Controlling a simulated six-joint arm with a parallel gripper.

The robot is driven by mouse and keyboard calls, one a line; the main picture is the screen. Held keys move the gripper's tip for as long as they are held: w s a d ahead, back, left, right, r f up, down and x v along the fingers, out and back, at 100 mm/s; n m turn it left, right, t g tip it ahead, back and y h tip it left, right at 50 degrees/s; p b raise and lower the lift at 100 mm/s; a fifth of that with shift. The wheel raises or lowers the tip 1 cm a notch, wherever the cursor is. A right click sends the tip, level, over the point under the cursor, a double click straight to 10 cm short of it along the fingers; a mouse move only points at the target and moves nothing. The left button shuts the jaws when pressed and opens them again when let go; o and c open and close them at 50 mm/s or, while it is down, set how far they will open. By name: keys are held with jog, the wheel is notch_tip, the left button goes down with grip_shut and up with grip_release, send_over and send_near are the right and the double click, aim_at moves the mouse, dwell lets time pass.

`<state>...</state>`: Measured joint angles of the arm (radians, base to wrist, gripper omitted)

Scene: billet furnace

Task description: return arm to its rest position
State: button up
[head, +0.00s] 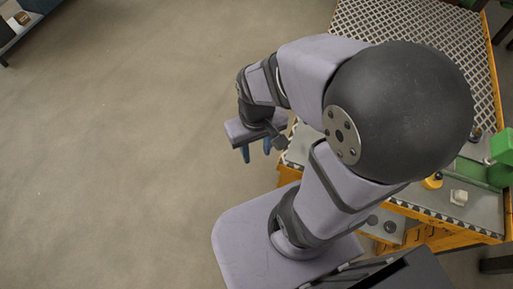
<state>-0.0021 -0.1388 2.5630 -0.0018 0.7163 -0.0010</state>
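My gripper (256,151) shows in the head view left of the middle of my arm, pointing down. Its two blue fingertips are apart with a gap between them, and nothing shows between them. It hangs over the bare floor, just left of the orange-framed table (446,237). My arm is folded, with its large dark elbow raised toward the camera and hiding part of the table.
The table carries a metal grate (415,28), a green fixture (477,172), a small white block (459,197) and a yellow-orange item (432,181). Open floor (120,150) fills the left. A dark bench (22,30) stands at the top left.

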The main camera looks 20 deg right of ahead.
notch_tip(320, 180, down, 36)
jog(key=b, duration=3.6)
